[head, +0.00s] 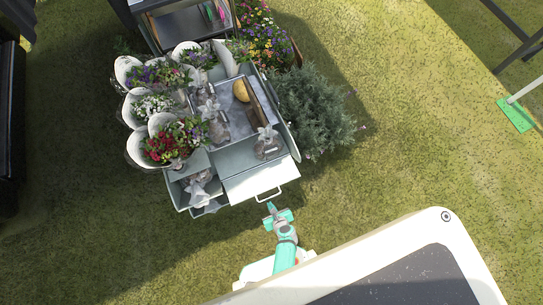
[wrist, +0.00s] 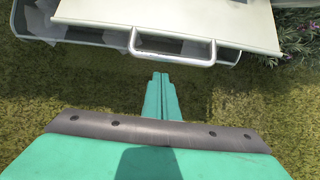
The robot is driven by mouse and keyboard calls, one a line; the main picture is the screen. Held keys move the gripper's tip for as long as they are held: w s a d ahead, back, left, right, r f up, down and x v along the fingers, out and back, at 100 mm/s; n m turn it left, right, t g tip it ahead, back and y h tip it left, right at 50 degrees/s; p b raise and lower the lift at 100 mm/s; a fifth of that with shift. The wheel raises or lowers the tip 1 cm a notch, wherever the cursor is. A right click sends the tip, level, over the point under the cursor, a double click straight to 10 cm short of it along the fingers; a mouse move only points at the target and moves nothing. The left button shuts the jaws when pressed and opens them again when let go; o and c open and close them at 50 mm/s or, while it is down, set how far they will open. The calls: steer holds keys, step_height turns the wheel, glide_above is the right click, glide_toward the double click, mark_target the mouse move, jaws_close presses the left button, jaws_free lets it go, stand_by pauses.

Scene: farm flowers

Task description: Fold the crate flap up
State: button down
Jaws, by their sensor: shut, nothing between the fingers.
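The pale crate flap (head: 262,181) lies out flat at the front right of the grey-green flower stand, with a white bar handle (head: 268,197) on its front edge. In the wrist view the flap (wrist: 170,20) spans the top, and its handle (wrist: 172,50) hangs toward me. My teal gripper (head: 270,208) is shut and empty, just in front of the handle and apart from it as far as I can tell. In the wrist view its fingertips (wrist: 160,76) are together below the handle.
Buckets of flowers (head: 175,140) stand on the left of the stand. A wooden-edged tray (head: 240,110) and a wrapped bundle (head: 267,143) sit behind the flap. A bushy shrub (head: 315,110) stands close on the right. The grass in front is clear.

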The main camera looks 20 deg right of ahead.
steer(key=shift+w+r, duration=0.45)
steer(key=shift+r, duration=0.4)
steer(key=shift+r, duration=0.15)
